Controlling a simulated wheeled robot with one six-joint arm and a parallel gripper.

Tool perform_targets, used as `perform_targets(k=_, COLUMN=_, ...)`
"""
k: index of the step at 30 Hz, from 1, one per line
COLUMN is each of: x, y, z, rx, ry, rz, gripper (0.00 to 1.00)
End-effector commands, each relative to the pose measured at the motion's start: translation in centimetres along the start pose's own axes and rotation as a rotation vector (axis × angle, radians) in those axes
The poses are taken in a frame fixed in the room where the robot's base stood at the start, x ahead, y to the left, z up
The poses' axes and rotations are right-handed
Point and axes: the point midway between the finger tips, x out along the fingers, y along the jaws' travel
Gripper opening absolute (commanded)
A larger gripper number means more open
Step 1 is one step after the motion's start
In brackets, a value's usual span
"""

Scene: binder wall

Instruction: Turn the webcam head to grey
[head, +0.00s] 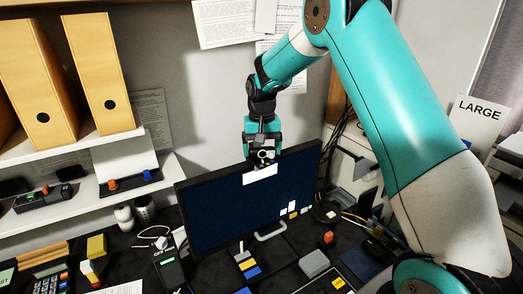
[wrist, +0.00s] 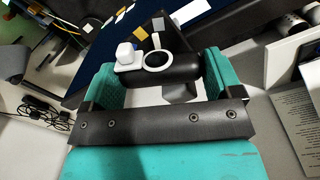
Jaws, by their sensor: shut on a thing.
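The webcam (head: 263,155) sits at the top edge of the monitor (head: 225,212). In the wrist view the webcam head (wrist: 160,76) is a black rounded body with a white-ringed lens and a white knob to the left of the lens. My gripper (head: 263,147) comes down from above and is shut on the webcam head, with a teal finger on each side. Small yellow, grey and white patches (wrist: 140,33) show beyond the head in the wrist view. Which of them is a mark for the webcam I cannot tell.
A white note (head: 260,174) hangs on the monitor below the webcam. Shelves with binders (head: 38,85) stand at the left. The desk holds a card terminal (head: 169,268), a grey box (head: 314,263) and other small items. A LARGE sign (head: 478,115) stands at the right.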

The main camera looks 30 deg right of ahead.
Motion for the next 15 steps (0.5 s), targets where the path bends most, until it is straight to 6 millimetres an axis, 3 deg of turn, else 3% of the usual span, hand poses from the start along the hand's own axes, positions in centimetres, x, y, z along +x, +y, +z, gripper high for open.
perform_targets(k=9, x=-0.09, y=0.02, z=-0.03, rx=0.017, ry=0.001, rz=0.0, gripper=0.61)
perform_targets(k=10, x=-0.08, y=0.02, z=-0.03, rx=0.016, ry=0.001, rz=0.0, gripper=0.89)
perform_targets(k=11, x=-0.08, y=0.02, z=-0.03, rx=0.016, ry=0.001, rz=0.0, gripper=0.96)
perform_targets(k=15, x=-0.07, y=0.01, z=-0.02, rx=0.015, ry=0.001, rz=0.0, gripper=1.0)
